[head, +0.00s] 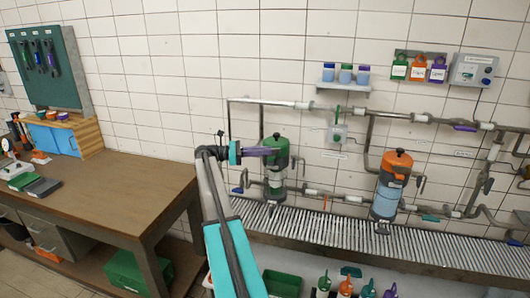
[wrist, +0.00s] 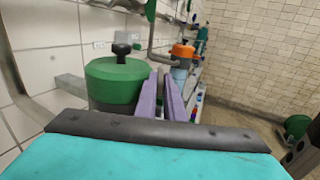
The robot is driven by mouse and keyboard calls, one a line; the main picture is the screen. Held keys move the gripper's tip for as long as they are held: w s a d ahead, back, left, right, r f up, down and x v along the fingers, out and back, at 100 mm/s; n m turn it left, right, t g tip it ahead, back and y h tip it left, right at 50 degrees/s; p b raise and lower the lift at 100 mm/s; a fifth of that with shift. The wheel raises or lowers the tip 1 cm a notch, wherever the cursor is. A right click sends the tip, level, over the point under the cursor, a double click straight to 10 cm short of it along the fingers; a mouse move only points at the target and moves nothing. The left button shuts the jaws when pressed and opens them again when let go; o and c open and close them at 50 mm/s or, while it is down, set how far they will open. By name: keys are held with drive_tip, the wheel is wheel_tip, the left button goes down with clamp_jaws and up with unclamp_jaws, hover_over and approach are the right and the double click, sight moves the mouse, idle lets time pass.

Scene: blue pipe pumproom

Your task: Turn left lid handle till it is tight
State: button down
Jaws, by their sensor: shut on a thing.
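The left vessel (head: 275,186) is clear with a green lid (head: 277,147), standing against the tiled wall. The green lid also fills the left middle of the wrist view (wrist: 112,82), with a black knob (wrist: 121,50) on top. My gripper (head: 271,151) reaches in from the left at lid height, its purple fingers at the lid's side. In the wrist view my gripper (wrist: 163,78) has its fingers nearly parallel with a narrow gap, just right of the lid. It is shut on the left lid handle, which the fingers mostly hide. How tight the lid is cannot be seen.
A second vessel with an orange lid (head: 398,160) stands to the right. Pipes (head: 270,103) run above and around both vessels. A metal grating (head: 330,228) lies below. A wooden workbench (head: 110,190) is at the left. A small shelf (head: 343,87) with jars hangs above.

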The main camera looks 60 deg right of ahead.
drive_tip(key=shift+w+d+m+g+y, duration=0.2)
drive_tip(key=shift+m+g+y, duration=0.4)
drive_tip(key=shift+y, duration=0.1)
drive_tip(key=shift+m+y, duration=0.3)
drive_tip(key=shift+y, duration=0.1)
drive_tip(key=c, duration=2.2)
unclamp_jaws()
drive_tip(key=shift+o, duration=0.2)
drive_tip(key=shift+a, duration=0.1)
